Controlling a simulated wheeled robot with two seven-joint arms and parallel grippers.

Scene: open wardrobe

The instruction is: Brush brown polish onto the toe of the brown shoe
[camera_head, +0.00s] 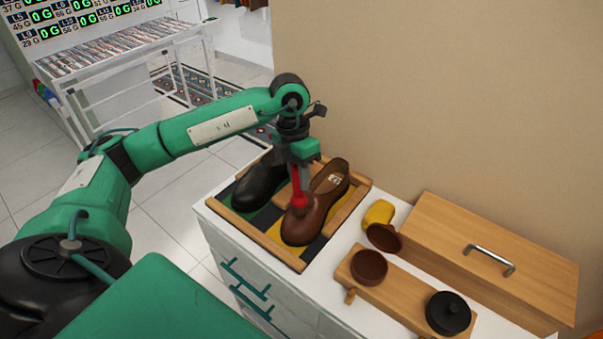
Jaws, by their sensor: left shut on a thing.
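The brown shoe (303,229) lies in the yellow-floored part of a wooden tray (353,203), its toe toward the front of the cabinet. My left gripper (303,163) is shut on a red brush (300,187) and holds it head-down over the shoe. The brush head overlaps the front part of the shoe; I cannot tell whether it touches. A tin of brown polish (369,265) stands on a wooden stand (403,298), with a brown lid (384,237) tilted behind it. My right gripper is not in view.
A black shoe (258,184) sits in the tray's green part, left of the brown one. A black tin (448,313) is on the stand. A yellow item (379,213) and a wooden box (490,253) with a metal handle lie to the right. A wall rises behind.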

